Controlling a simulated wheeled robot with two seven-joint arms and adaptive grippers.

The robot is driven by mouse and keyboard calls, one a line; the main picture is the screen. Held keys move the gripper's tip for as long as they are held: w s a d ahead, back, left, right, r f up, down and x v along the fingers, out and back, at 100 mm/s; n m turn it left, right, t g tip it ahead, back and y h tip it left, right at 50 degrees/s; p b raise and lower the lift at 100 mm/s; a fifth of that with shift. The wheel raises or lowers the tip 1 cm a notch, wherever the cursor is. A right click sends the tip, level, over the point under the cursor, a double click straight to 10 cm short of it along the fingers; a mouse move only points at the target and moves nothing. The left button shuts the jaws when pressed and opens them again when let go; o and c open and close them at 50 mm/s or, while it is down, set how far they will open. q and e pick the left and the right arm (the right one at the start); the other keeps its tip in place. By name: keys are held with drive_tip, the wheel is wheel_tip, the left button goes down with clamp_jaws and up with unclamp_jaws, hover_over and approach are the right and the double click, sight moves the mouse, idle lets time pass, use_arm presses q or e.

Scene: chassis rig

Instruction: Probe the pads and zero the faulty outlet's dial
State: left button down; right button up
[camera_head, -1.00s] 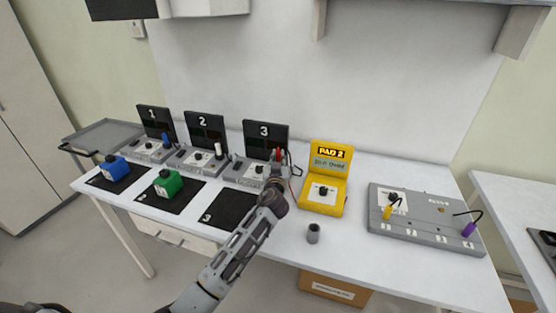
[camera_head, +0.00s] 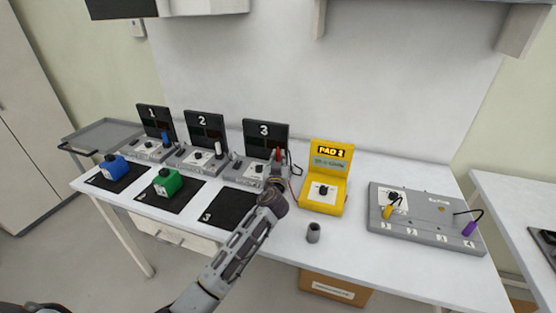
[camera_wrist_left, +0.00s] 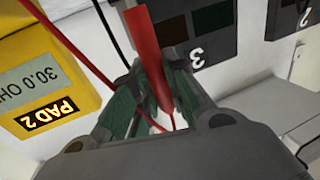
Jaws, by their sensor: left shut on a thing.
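My left gripper (camera_head: 277,184) is at station 3 (camera_head: 265,138), between its base and the yellow meter (camera_head: 320,205). In the left wrist view it is shut on a red probe (camera_wrist_left: 149,55) with a red lead. The meter display (camera_wrist_left: 45,85) reads PAD 2 and 30.0 OHM there. Stations 1 (camera_head: 155,122) and 2 (camera_head: 204,132) stand to the left, each with a base and dial. A grey board (camera_head: 425,222) at the right has numbered spots, a dial (camera_head: 393,197), a yellow plug (camera_head: 388,211) and a purple plug (camera_head: 468,229). The probe tip's contact is unclear. My right gripper is out of view.
A blue block (camera_head: 113,167) and a green block (camera_head: 168,182) sit on black mats. Mat 3 (camera_head: 229,209) is empty beside my left arm. A small grey cylinder (camera_head: 313,233) stands in front of the meter. The table front between cylinder and board is clear.

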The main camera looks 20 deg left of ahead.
sight(278, 151)
use_arm(q)
drive_tip(key=shift+f+b, duration=0.45)
idle(1.2)
drive_tip(key=shift+r, duration=0.15)
drive_tip(key=shift+r+p, duration=2.25)
drive_tip(key=shift+r, duration=1.2)
idle(0.4)
